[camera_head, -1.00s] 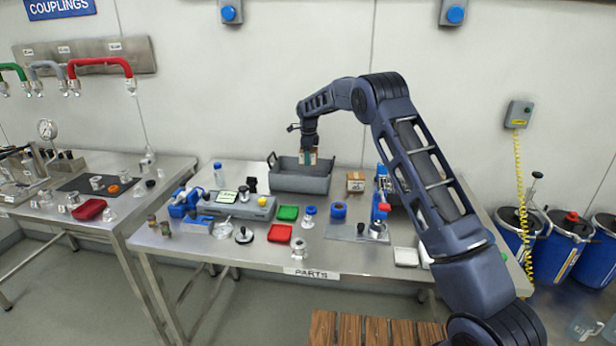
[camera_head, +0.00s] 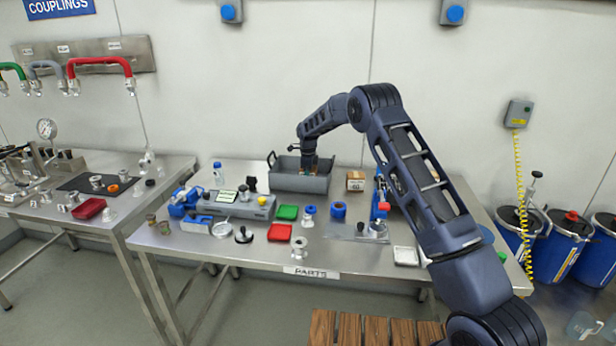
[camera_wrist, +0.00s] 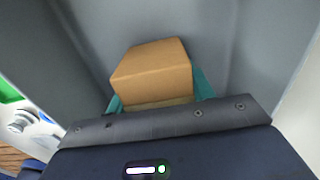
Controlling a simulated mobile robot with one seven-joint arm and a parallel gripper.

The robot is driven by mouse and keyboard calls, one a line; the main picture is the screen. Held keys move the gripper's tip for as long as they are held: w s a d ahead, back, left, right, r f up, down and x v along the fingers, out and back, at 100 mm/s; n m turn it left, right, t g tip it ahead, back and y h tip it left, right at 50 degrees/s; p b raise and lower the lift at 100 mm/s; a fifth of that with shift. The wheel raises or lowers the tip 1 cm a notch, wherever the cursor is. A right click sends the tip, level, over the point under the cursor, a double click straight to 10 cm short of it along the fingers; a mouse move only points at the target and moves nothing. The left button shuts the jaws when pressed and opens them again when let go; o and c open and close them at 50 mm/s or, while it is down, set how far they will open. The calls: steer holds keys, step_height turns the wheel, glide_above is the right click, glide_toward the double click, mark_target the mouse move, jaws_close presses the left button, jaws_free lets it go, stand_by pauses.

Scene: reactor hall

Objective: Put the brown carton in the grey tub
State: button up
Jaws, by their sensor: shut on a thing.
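The grey tub (camera_head: 298,184) stands at the back of the parts table. My gripper (camera_head: 308,170) points down into it, its tips below the rim level. In the wrist view the brown carton (camera_wrist: 152,70) sits between the teal fingers, and my gripper is shut on it. The carton is slightly tilted, with the tub's grey walls (camera_wrist: 215,40) around it. In the head view the carton is mostly hidden by the tub's front wall and my gripper. I cannot tell whether it touches the tub floor.
A second small carton (camera_head: 355,181) with a printed label stands on the table just right of the tub. A clear bottle (camera_head: 218,173) stands left.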

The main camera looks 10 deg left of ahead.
steer(key=shift+f, duration=0.15)
steer(key=o, duration=1)
